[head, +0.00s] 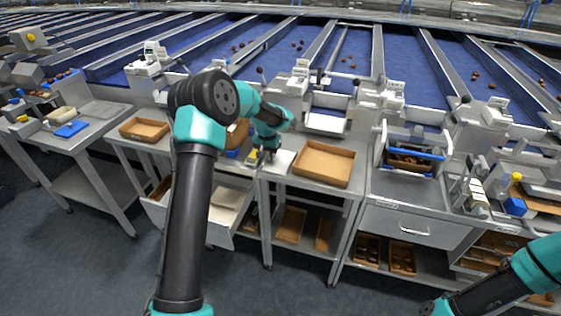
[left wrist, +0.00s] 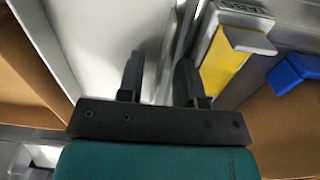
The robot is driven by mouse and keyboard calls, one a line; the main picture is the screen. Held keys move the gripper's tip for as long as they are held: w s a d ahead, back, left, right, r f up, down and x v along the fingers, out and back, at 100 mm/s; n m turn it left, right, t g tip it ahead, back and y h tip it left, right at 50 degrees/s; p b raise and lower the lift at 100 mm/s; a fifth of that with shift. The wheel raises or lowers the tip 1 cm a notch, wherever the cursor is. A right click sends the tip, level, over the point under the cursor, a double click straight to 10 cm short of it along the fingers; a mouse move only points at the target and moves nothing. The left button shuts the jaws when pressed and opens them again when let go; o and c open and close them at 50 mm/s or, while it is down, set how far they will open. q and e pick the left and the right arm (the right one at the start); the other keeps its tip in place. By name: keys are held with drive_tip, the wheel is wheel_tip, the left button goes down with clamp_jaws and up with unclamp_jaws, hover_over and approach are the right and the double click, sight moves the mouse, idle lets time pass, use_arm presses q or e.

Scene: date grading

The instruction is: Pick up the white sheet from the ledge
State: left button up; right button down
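A white sheet (head: 281,161) lies flat on the grey ledge beside the brown tray (head: 323,164). In the left wrist view a broad white surface, seemingly the sheet (left wrist: 95,40), reaches up to the fingers. My left gripper (head: 267,155) points down over the sheet's left part. In the left wrist view its two black fingers (left wrist: 160,80) stand apart, with a pale surface seen between them. I cannot tell whether the fingertips touch the sheet. Part of the sheet is hidden behind the gripper. My right arm shows at the lower right of the head view; its gripper is out of view.
In the left wrist view a yellow-and-grey device (left wrist: 222,65) stands close to the right finger, with a blue piece (left wrist: 290,73) beyond it. An open drawer (head: 190,222) juts out at the left. A blue-handled caddy (head: 410,155) stands farther right.

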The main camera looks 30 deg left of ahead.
use_arm(q)
drive_tip(key=shift+c, duration=0.4)
clamp_jaws()
